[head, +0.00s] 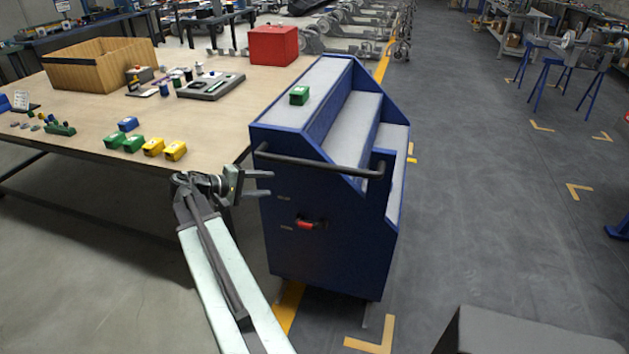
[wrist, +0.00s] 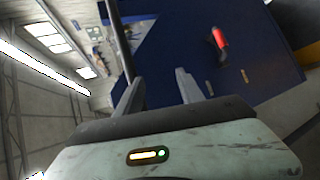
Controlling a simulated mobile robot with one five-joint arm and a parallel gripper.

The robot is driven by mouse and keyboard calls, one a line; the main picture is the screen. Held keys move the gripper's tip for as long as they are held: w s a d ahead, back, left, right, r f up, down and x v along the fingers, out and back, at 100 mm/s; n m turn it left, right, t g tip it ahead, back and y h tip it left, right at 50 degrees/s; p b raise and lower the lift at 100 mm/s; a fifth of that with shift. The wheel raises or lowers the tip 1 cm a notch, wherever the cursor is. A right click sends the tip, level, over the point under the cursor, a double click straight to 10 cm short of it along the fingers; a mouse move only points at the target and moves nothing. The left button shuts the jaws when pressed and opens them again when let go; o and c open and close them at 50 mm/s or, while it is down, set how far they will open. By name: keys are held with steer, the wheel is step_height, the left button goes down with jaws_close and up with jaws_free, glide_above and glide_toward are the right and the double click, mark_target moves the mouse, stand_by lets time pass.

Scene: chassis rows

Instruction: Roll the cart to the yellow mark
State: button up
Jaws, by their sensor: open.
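The blue cart (head: 325,240) with stepped grey shelves stands upright right of the table. A black bar handle (head: 320,163) runs across its near side; it also shows in the wrist view (wrist: 121,40). Below the handle is a red latch (head: 305,225), also visible in the wrist view (wrist: 219,38). My gripper (head: 271,183) is open and empty, beside the cart's near left edge, just below the handle's left end. In the wrist view my fingers (wrist: 157,82) point at the blue panel. Yellow corner marks lie on the floor, one near the cart's front (head: 376,338), others farther right (head: 578,191).
A wooden table (head: 215,120) with a wooden crate (head: 100,66), a red box (head: 273,45) and small coloured blocks stands left of the cart. A green box (head: 299,95) sits on the cart's top. Open grey floor (head: 480,200) lies to the right.

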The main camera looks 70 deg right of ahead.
mark_target(310, 166)
steer(key=s+d+g, duration=0.1)
steer(key=s+d, duration=0.2)
steer(key=s, duration=0.1)
steer(key=s+d+r+g+b, duration=0.1)
steer(key=s+d, duration=0.3)
steer(key=s+d+r+h, duration=0.1)
steer(key=s+d, duration=0.3)
steer(key=shift+s+d+r+m+g+b, duration=0.1)
steer(key=shift+r+m+g+b, duration=0.05)
steer(key=shift+m+g+b, duration=0.25)
jaws_close()
stand_by(0.7)
